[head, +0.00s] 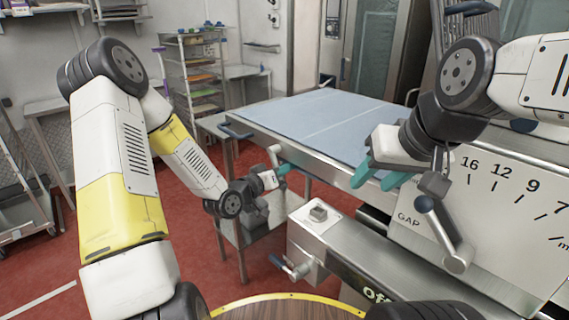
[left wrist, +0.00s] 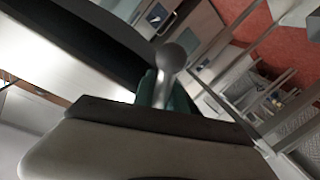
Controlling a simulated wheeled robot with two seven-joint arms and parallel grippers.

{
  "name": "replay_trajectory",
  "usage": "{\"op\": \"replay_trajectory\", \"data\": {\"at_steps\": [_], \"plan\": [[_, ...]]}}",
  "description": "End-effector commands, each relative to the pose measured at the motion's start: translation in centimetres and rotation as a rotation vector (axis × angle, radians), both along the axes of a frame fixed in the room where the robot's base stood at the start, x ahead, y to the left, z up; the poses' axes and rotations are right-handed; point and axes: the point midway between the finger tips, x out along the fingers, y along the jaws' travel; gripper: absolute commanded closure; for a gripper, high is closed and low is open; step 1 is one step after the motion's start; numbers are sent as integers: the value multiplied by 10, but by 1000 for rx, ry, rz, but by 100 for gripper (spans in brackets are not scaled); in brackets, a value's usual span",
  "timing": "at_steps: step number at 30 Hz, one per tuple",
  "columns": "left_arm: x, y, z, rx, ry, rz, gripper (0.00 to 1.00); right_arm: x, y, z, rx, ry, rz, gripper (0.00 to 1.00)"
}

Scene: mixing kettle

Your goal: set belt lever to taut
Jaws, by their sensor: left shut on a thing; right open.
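My left gripper (head: 284,169) is beside the near edge of the blue belt table. In the left wrist view, its teal fingers (left wrist: 165,92) are shut on a grey rod with a rounded end, which I take for the belt lever (left wrist: 172,58). In the head view a small pale piece of this lever (head: 273,151) shows at the gripper; the rest is hidden. I cannot read a taut mark or the lever's setting. My right gripper (head: 372,172) is open and empty, over the table's near edge, left of the gap dial.
The blue belt table (head: 325,122) lies ahead. A gap dial panel (head: 490,210) with a grey crank handle (head: 440,230) stands at right. A metal box (head: 318,215) with a square knob and a blue-tipped lever (head: 290,266) is in front. A tray rack (head: 195,75) stands behind.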

Motion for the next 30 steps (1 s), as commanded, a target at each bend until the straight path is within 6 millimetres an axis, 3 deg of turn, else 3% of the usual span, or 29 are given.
{"op": "replay_trajectory", "data": {"at_steps": [3,4,7,19,30], "plan": [[1,1,0,1,-3,2,100,0,0,0,0,0,0,56],[1,1,0,1,-3,2,81,0,0,0,0,0,0,56],[1,1,0,1,-4,2,62,0,0,0,0,0,0,56],[-5,4,0,4,-2,0,61,0,0,0,0,0,0,56],[-52,38,6,3,-1,3,61,0,0,0,0,0,0,56]]}}
